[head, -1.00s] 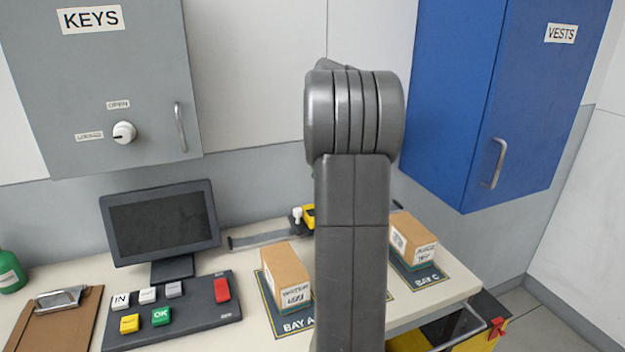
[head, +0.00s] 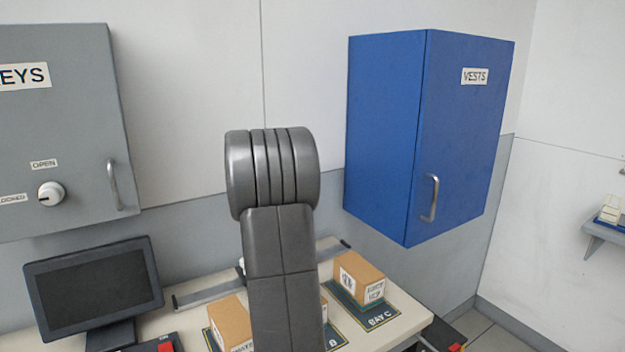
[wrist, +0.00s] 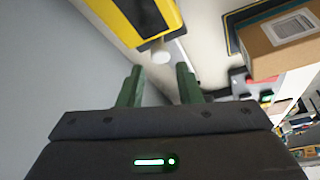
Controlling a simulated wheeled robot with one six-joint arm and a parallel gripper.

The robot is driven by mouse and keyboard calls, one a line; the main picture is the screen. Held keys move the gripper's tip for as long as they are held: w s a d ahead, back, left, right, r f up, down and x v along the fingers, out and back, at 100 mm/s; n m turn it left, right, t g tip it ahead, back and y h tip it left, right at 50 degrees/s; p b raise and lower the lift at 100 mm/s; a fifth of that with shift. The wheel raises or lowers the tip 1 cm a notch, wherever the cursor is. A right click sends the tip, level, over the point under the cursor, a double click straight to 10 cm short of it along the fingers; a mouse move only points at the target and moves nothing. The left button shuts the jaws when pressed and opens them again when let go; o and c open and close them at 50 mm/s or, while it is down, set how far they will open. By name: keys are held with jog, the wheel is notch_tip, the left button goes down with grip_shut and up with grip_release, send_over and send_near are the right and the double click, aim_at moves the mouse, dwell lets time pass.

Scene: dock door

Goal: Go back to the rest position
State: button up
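My gripper (wrist: 158,84) shows in the wrist view with its two green fingers apart and nothing between them. A yellow and black device (wrist: 130,18) with a white knob (wrist: 160,53) lies just beyond the fingertips; I cannot tell the exact gap. In the head view my raised arm stands in the middle and hides my gripper and most of that device.
A cardboard box (head: 359,275) sits on the BAY C mat (head: 382,318); another box (head: 230,322) is left of my arm. A monitor (head: 92,288) stands at left. A grey keys cabinet (head: 70,120) and blue vests cabinet (head: 385,140) hang above, both shut.

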jog(key=x, duration=0.5)
jog(key=shift+s+a, duration=0.2)
jog(key=shift+a, duration=0.1)
